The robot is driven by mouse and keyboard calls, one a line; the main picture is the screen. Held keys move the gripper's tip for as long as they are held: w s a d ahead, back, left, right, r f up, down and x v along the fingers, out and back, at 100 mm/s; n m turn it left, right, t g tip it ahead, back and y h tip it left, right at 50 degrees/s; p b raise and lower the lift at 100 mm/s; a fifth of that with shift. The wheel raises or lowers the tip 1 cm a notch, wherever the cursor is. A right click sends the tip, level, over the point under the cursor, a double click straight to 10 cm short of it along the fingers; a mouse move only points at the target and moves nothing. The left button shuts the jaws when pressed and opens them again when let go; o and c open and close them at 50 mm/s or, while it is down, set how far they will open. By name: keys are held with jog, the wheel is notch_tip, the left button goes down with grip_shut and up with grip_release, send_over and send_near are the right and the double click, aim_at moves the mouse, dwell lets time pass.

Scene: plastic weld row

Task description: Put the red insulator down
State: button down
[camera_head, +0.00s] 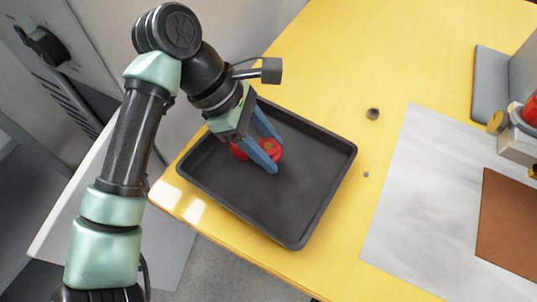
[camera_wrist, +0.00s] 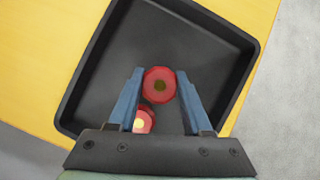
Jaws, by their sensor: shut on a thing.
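My gripper (camera_head: 276,155) is shut on a red insulator (camera_head: 270,149), a round red piece with a dark yellowish centre. In the wrist view this insulator (camera_wrist: 159,85) sits between the blue fingertips. It is over the inside of the black tray (camera_head: 318,205); I cannot tell whether it touches the tray floor. A second red piece (camera_head: 238,151) with a brighter centre is in the tray, closer to the gripper's base. In the wrist view this second piece (camera_wrist: 145,118) is partly hidden by the left finger.
The tray stands on a yellow table (camera_head: 400,60), near its front left edge. The tray floor beyond the fingertips is bare. A small dark nut-like piece (camera_head: 373,114) and a tiny grey one (camera_head: 366,174) lie right of the tray. A grey sheet (camera_head: 410,220) and brown plate (camera_head: 510,225) lie farther right.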

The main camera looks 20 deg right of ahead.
jog(key=shift+f, duration=1.45)
jog(key=shift+f+b, duration=0.25)
jog(key=shift+b, duration=0.25)
jog(key=shift+c, duration=1.6)
grip_release()
jog(key=shift+r, duration=0.1)
jog(key=shift+r, duration=0.1)
